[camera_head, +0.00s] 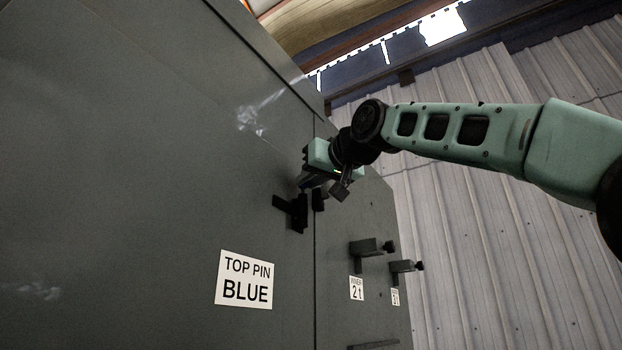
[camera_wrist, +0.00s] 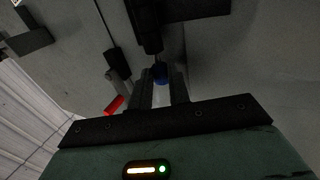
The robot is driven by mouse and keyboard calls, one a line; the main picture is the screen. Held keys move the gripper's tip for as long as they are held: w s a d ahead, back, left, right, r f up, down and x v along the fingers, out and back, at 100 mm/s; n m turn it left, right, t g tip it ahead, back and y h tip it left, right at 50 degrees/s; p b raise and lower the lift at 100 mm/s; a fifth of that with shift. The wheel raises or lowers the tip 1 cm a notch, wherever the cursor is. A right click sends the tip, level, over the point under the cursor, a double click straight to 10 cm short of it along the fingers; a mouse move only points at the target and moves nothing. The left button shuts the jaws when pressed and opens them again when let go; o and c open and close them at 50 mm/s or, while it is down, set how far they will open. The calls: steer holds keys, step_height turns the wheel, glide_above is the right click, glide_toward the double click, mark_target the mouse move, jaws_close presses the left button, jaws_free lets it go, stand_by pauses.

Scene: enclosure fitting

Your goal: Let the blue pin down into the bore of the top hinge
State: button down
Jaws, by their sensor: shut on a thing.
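The blue pin (camera_wrist: 160,73) shows in the wrist view as a small blue end between my fingertips. My gripper (camera_wrist: 166,88) is shut on it. The black top hinge (camera_wrist: 150,28) lies just beyond the pin, in line with it. I cannot tell whether the pin's tip is in the bore; the tip and bore are hidden. In the head view, my gripper (camera_head: 312,184) is just above the black top hinge (camera_head: 295,212) on the grey enclosure. The pin is too small and dark to make out there.
A second black fitting (camera_head: 318,199) sits right of the hinge, across the panel seam. A "TOP PIN BLUE" label (camera_head: 245,279) is below left. Two brackets (camera_head: 368,248) (camera_head: 402,266) stick out lower right. A small red piece (camera_wrist: 115,104) shows beside my gripper in the wrist view.

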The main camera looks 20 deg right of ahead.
steer(key=shift+f+b, duration=0.7)
steer(key=shift+f, duration=0.15)
steer(key=c, duration=1.2)
jaws_free()
steer(key=shift+c, duration=0.2)
steer(key=b+v, duration=0.6)
steer(key=v, duration=1.1)
steer(key=shift+s, duration=0.2)
